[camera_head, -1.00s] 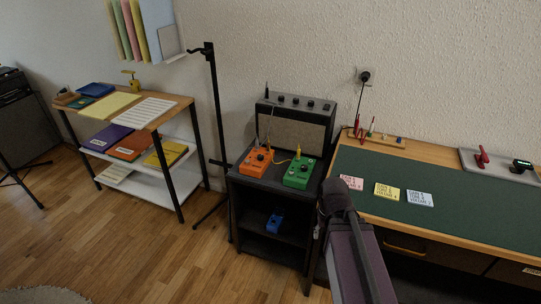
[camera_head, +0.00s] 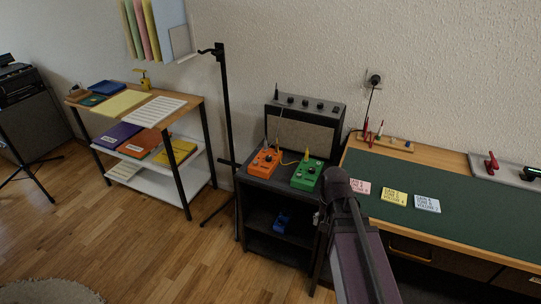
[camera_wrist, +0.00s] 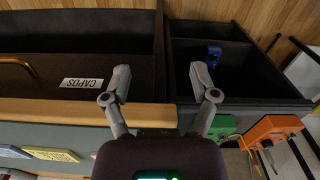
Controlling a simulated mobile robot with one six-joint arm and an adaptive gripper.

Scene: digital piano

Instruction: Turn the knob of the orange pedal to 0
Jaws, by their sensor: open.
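The orange pedal (camera_head: 263,162) sits on top of the small black shelf unit, left of the green pedal (camera_head: 307,174). Its knobs are too small to read. The orange pedal also shows at the right edge of the wrist view (camera_wrist: 272,130), beside the green pedal (camera_wrist: 222,128). My gripper (camera_wrist: 158,72) is open and empty in the wrist view, over the desk's front edge near the shelf unit and apart from the orange pedal. In the head view my arm reaches in at the lower middle, and my gripper's fingers are hidden there.
A blue pedal (camera_head: 282,222) lies inside the black shelf unit (camera_head: 262,250). An amplifier (camera_head: 304,122) stands behind the pedals. A green-topped desk (camera_head: 455,190) with cards is at right. A black stand (camera_head: 226,130) rises left of the unit. Wooden floor (camera_head: 150,260) is open at left.

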